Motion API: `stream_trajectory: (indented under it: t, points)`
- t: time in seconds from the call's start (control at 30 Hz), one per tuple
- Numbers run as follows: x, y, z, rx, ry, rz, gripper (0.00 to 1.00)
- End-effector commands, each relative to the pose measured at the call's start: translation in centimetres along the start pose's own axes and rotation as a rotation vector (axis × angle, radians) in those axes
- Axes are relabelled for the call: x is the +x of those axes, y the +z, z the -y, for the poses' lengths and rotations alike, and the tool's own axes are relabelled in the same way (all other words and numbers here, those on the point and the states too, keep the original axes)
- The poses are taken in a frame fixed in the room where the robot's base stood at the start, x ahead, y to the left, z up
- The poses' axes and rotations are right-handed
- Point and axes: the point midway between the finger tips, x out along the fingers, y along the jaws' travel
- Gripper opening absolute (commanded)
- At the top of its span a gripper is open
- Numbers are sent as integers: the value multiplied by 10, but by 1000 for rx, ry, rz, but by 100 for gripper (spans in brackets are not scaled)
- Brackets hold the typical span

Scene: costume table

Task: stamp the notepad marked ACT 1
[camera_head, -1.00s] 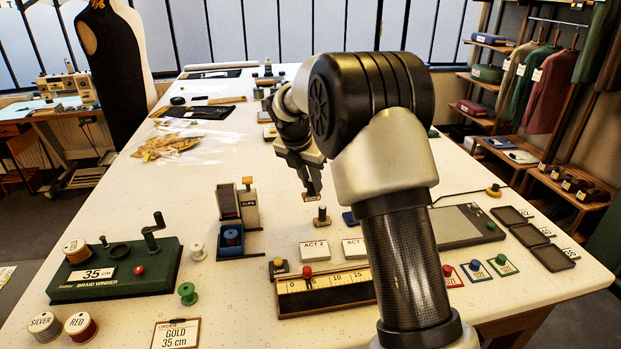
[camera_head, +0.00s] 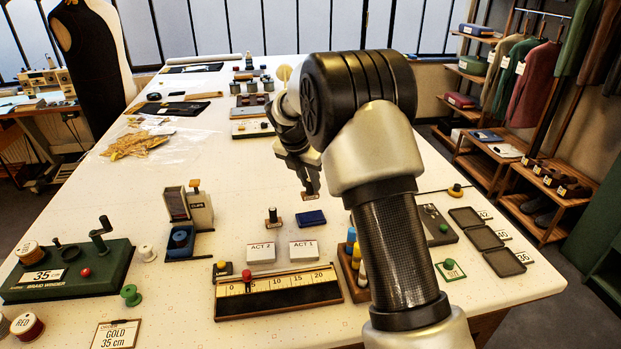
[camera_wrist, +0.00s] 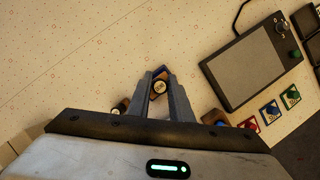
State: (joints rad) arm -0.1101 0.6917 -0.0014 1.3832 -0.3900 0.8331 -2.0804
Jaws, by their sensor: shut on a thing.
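My gripper (camera_head: 309,190) is shut on a small wooden stamp (camera_head: 309,197), held above the table behind the blue ink pad (camera_head: 312,217). In the wrist view the stamp (camera_wrist: 159,88) sits between the two fingertips. The notepad marked ACT 1 (camera_head: 303,251) lies in front of the ink pad, apart from the gripper. The similar notepad marked ACT 2 (camera_head: 261,253) lies to its left. A second stamp (camera_head: 273,217) stands upright left of the ink pad. The held stamp's underside and exact height are hidden.
A ruler board (camera_head: 280,293) lies in front of the notepads. A rack of coloured bottles (camera_head: 351,262) stands to their right, partly behind my arm. A clip dispenser (camera_head: 188,222) and a green braid winder (camera_head: 70,270) stand left.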

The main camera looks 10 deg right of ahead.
Motion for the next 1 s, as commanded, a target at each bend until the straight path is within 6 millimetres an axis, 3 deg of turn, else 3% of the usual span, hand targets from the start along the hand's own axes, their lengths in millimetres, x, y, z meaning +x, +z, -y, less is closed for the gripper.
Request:
stream_trajectory:
  t: [0.27,0.73,1.0]
  points:
    - [8,-3,0,0,0,0,5]
    - [50,-21,0,0,0,1,5]
    - [56,-23,0,0,1,1,5]
